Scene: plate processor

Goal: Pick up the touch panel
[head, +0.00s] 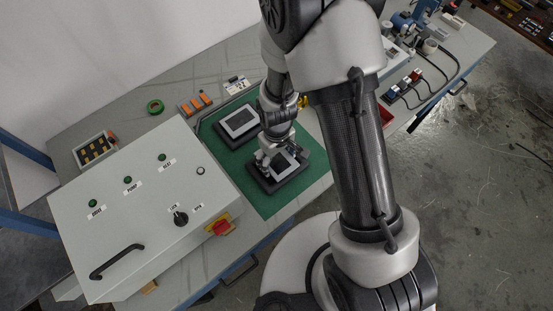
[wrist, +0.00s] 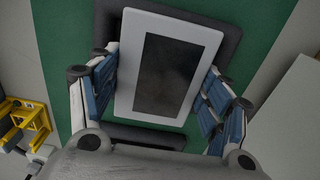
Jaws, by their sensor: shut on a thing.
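The touch panel (wrist: 128,73) is a white rectangular frame with a dark screen. In the wrist view it lies between the two blue-padded fingers of my gripper (wrist: 160,88), which are shut on its left and right sides. A dark grey holder (wrist: 232,45) shows behind and below it. In the head view my gripper (head: 272,160) is over the nearer dark holder (head: 264,186) on the green mat (head: 310,168), and partly hides the panel (head: 293,170). I cannot tell whether the panel touches the holder.
A second panel (head: 239,122) in a dark holder is behind on the mat. A grey control box (head: 140,210) with a handle and red switch stands at the left. A yellow part (wrist: 30,118) shows at the wrist view's left.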

